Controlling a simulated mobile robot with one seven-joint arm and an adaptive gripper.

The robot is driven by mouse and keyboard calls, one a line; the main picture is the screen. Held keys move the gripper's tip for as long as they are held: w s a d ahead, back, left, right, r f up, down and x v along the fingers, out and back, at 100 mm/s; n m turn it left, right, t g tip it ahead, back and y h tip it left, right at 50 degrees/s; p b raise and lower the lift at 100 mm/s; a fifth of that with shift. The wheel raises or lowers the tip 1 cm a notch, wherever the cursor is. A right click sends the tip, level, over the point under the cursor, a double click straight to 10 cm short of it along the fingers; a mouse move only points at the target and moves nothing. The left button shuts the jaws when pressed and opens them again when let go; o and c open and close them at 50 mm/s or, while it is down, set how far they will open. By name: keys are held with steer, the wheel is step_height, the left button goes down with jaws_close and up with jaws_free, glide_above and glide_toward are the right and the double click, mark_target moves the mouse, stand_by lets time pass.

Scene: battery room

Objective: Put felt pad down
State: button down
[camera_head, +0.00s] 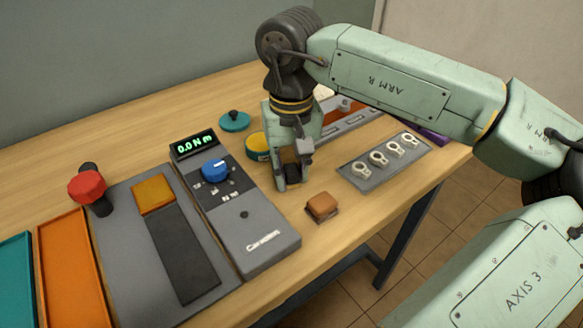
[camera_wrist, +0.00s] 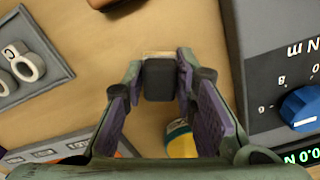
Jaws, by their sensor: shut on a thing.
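My gripper (camera_head: 291,180) points down above the wooden table, between the grey torque tester and the grey tray of rings. In the wrist view my gripper (camera_wrist: 161,68) is shut on a small dark grey block (camera_wrist: 159,80) with a tan edge at its far end, which looks like the felt pad. The fingers hide much of it in the head view. I cannot tell whether it touches the table. A brown block on a dark base (camera_head: 322,206) sits on the table just right and in front of my gripper.
The torque tester (camera_head: 258,230) stands close left, its display reading 0.0. The ring tray (camera_head: 370,184) lies to the right. A yellow and teal round thing (camera_head: 257,146) is close behind my gripper. The table's front edge is near; bare wood lies around the brown block.

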mark_target(292, 170)
steer(key=shift+s+f+b, duration=0.15)
steer(key=shift+f+b, duration=0.35)
steer(key=shift+f, duration=0.1)
steer(key=c, duration=1.8)
jaws_free()
steer(key=o, duration=0.5)
steer(key=shift+f, duration=0.15)
step_height(292, 170, up, 2)
steer(key=shift+r+p, duration=0.1)
steer(key=shift+p, duration=0.55)
step_height(292, 170, up, 12)
steer(key=b, duration=0.1)
steer(key=shift+f, duration=0.25)
steer(key=shift+f, duration=0.1)
